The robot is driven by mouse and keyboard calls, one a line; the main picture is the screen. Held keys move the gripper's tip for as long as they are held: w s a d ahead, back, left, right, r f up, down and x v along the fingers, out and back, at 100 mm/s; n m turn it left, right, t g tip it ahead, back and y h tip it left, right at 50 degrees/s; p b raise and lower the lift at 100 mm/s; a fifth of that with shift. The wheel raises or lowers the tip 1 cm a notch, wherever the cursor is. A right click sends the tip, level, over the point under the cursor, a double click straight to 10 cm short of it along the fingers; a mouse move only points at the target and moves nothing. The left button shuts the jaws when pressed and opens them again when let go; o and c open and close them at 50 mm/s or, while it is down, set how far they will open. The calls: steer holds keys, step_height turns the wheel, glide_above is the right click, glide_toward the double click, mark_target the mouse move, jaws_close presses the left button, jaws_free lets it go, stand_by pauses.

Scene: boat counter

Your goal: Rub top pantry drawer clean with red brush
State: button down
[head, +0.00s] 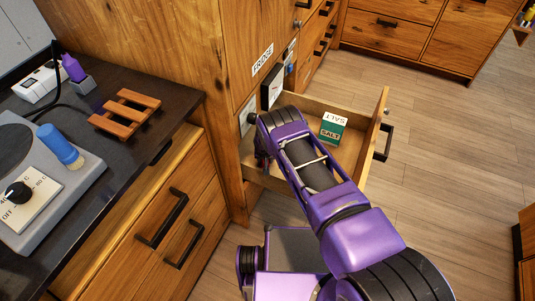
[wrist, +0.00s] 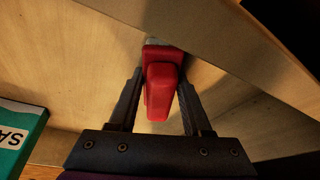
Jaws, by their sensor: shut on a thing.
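The pantry drawer (head: 377,118) is pulled open, low in the wooden cabinet. A green and white salt box (head: 333,128) stands inside; its corner also shows at the left of the wrist view (wrist: 18,135). My arm reaches over the drawer's left part and hides much of its inside. In the wrist view, my gripper (wrist: 160,88) is shut on the red brush (wrist: 160,85), which lies between its two dark fingers. The brush's pale end is close to the drawer's wooden surface; I cannot tell whether it touches. The bristles are mostly hidden.
A dark counter (head: 130,150) at the left holds a blue brush (head: 60,146), a wooden rack (head: 124,113) and a grey appliance with a knob (head: 18,192). The cabinet with the fridge label (head: 262,60) rises behind the drawer. The floor (head: 440,150) to the right is clear.

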steer(key=shift+s+a+f+p, duration=0.1)
steer(key=shift+s+a+p, duration=0.2)
steer(key=shift+s, duration=0.45)
steer(key=shift+s+a+p, duration=0.15)
steer(key=shift+s+p, duration=0.1)
steer(key=shift+s, duration=0.45)
steer(key=shift+s+a+f+p, duration=0.1)
steer(key=shift+s+a+p, duration=0.2)
steer(key=shift+s, duration=0.45)
steer(key=shift+s+a, duration=0.15)
steer(key=shift+s, duration=0.2)
steer(key=shift+a+r+p, duration=0.15)
steer(key=shift+r+p, duration=1.9)
steer(key=shift+r, duration=1)
step_height(320, 180, up, 3)
steer(key=shift+r, duration=0.1)
